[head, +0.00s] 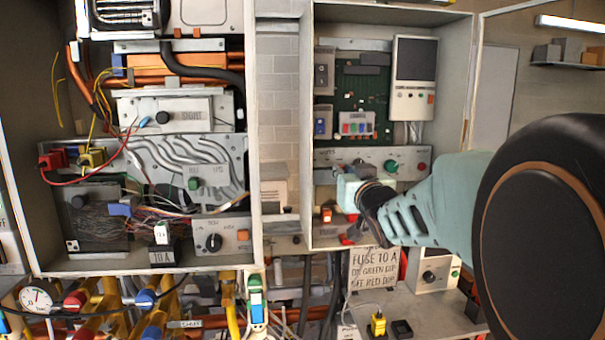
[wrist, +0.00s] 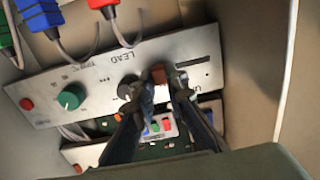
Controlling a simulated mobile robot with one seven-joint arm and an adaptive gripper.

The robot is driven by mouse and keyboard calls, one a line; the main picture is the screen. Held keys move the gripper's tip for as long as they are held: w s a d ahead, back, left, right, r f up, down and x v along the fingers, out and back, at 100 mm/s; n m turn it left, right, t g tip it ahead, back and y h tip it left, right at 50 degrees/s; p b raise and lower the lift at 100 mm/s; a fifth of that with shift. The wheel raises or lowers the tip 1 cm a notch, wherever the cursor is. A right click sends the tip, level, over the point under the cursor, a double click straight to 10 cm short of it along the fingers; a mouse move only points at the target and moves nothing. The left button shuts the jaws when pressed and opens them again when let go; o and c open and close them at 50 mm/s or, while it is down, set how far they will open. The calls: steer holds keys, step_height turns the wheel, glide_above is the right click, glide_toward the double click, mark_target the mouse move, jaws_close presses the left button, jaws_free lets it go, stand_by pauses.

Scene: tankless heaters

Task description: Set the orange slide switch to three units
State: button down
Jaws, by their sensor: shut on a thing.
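The orange slide switch (wrist: 157,75) shows in the wrist view on a pale grey panel (wrist: 100,88), which appears upside down there. My gripper (wrist: 162,84) has one finger on each side of the switch and is shut on it. In the head view, my gripper (head: 347,180) reaches to the left part of the same panel (head: 405,155) in the right cabinet and hides the switch. A dark slot (wrist: 196,63) lies beside the switch in the wrist view. I cannot read any scale marks or tell the switch's setting.
A black knob (wrist: 127,88), a green knob (wrist: 69,97) and a red button (wrist: 26,104) are on the same panel. Red, green and blue plugs with cables (wrist: 103,6) are close by. The cabinet side wall (head: 457,70) bounds the space at right.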

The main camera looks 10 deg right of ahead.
steer(key=shift+d+r, duration=0.1)
steer(key=shift+d, duration=0.1)
steer(key=c, duration=1.9)
jaws_free()
steer(key=shift+d, duration=0.1)
steer(key=shift+c, duration=0.2)
